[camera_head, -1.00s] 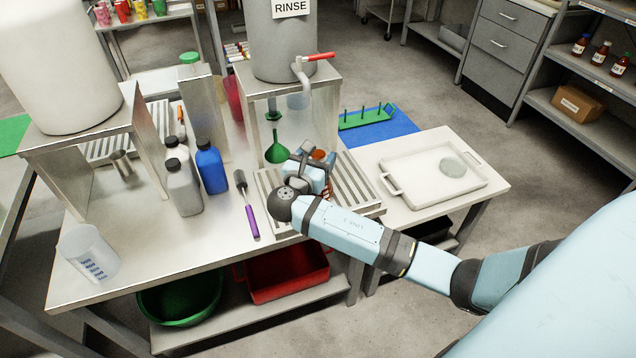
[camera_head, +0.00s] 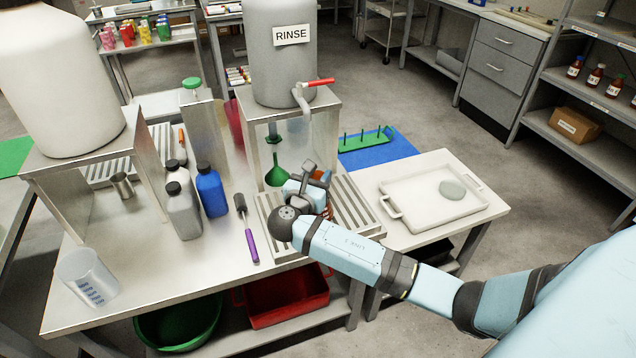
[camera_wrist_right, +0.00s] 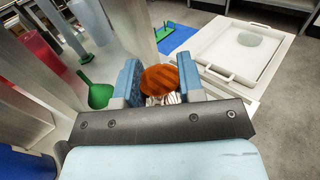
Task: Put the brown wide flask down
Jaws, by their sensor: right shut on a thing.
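The brown wide flask (camera_wrist_right: 160,80) shows in the right wrist view as an orange-brown round shape between the two blue fingers of my right gripper (camera_wrist_right: 161,85). In the head view only a small orange-brown part of the flask (camera_head: 326,178) shows behind the right gripper (camera_head: 313,187); the rest is hidden. The gripper is shut on the flask over the ribbed metal drain rack (camera_head: 354,208) below the rinse tank. Whether the flask touches the rack cannot be seen. My left gripper is not in view.
A grey rinse tank (camera_head: 281,60) with a red-handled tap stands on a metal stand behind the gripper. A green funnel (camera_head: 276,174) is close by on the left. A purple-handled brush (camera_head: 250,235) lies left of the rack. A white tray (camera_head: 400,207) sits to the right.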

